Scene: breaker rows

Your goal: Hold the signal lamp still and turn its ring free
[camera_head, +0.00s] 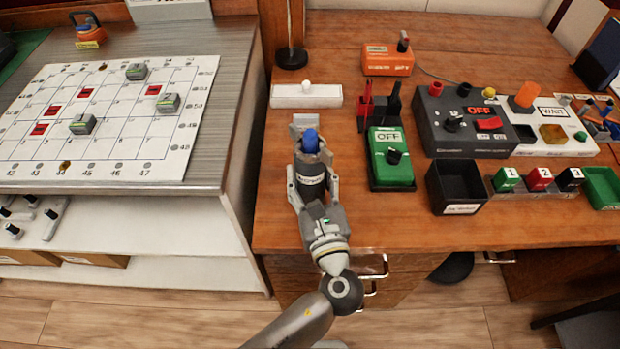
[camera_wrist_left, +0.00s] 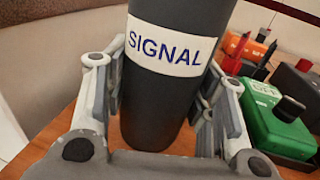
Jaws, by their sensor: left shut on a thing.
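The signal lamp (camera_head: 311,188) is a dark upright cylinder with a white label and a blue top (camera_head: 309,140). It stands near the left end of the wooden desk. In the left wrist view the lamp (camera_wrist_left: 160,112) fills the middle, and its label (camera_wrist_left: 172,46) reads SIGNAL. My left gripper (camera_head: 313,172) is shut on the lamp's body, with one finger on each side below the blue top. The lamp's upper end is cut off in the wrist view, and I cannot clearly make out the ring. My right gripper is not in view.
A green OFF box (camera_head: 391,172) stands close to the right of the lamp. A white block (camera_head: 306,97) lies behind it. A black bin (camera_head: 455,186) and a dark control panel (camera_head: 465,120) are further right. Bare desk (camera_head: 275,215) lies left of the lamp.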

